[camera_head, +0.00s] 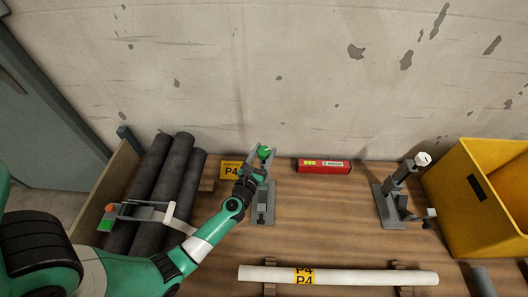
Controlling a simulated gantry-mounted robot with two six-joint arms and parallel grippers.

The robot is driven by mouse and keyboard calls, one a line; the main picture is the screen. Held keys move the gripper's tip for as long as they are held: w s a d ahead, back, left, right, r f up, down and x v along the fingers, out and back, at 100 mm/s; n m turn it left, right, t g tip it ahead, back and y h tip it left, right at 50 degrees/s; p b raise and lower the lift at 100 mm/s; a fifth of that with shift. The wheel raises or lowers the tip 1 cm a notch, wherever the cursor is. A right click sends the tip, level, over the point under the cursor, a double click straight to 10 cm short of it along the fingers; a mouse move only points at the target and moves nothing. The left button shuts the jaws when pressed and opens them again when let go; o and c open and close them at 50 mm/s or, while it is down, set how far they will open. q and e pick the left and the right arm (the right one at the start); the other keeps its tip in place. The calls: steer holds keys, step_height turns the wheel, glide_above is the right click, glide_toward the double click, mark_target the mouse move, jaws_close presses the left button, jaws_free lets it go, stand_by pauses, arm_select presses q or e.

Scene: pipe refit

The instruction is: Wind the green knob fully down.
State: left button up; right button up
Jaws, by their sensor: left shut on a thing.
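The green knob (265,153) tops a grey clamp stand (263,213) near the middle of the bench. My left gripper (262,157) is at the knob, with its fingers around it, and is shut on it. The gripper hides part of the clamp's upper section, so how far the knob is wound down cannot be told. My right gripper does not show in this view.
A second clamp stand with a white knob (422,159) stands to the right. A white pipe labelled P4 (350,275) lies in front. Dark pipes (172,175) lie at left, a red box (323,166) behind, and a yellow bin (455,190) at right.

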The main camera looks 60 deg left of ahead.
arm_select(q)
steer(key=shift+n+g+y, duration=0.3)
steer(key=shift+y, duration=0.1)
steer(key=n+g+y+b, duration=0.1)
steer(key=n+g+y, duration=0.1)
steer(key=g, duration=0.1)
steer(key=shift+w+d+f+n+b, duration=0.1)
steer(key=shift+w+n+b, duration=0.05)
steer(key=shift+n+b, duration=0.2)
steer(key=n+g+y+b, duration=0.1)
steer(key=n+g+b, duration=0.2)
steer(key=g+b, duration=0.2)
steer(key=n+g+y+b, duration=0.2)
steer(key=n+g+b, duration=0.1)
steer(key=g+b, duration=0.2)
steer(key=shift+f+n+b, duration=0.2)
steer(key=shift+n+b, duration=0.15)
steer(key=shift+b, duration=0.55)
steer(key=shift+r+n+g+b, duration=0.3)
steer(key=shift+n+g+b, duration=0.2)
steer(key=shift+g+b, duration=0.45)
steer(key=o, duration=1.4)
steer(key=shift+c, duration=0.2)
